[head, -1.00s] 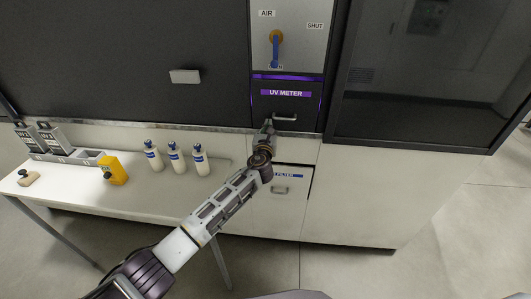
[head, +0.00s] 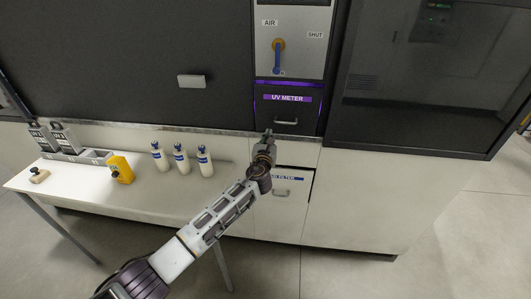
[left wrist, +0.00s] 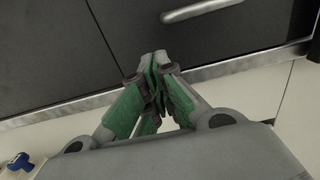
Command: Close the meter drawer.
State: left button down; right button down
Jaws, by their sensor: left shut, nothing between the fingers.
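The meter drawer (head: 272,115) is a dark panel labelled "UV METER" in the machine's front, with a purple glow along its edges. It looks flush or nearly flush with the machine; I cannot tell if a small gap remains. Its grey bar handle (head: 286,122) also shows at the top of the left wrist view (left wrist: 200,10). My left gripper (head: 268,134) is shut and empty, just below and left of the handle, apart from it. In the left wrist view its green-padded fingertips (left wrist: 155,60) meet in front of the dark panels. My right gripper is not in view.
An air lever (head: 277,58) is above the drawer and a filter drawer (head: 290,190) below. A white table (head: 120,195) at left holds several white bottles, a yellow container (head: 121,170) and grey canisters (head: 66,138). A metal ledge (left wrist: 60,113) runs under the dark panels.

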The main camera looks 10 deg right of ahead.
pick_arm(q)
jog(key=v, duration=0.9)
jog(key=shift+s, duration=0.2)
dwell(0.3)
jog(key=shift+r, duration=0.1)
dwell(0.4)
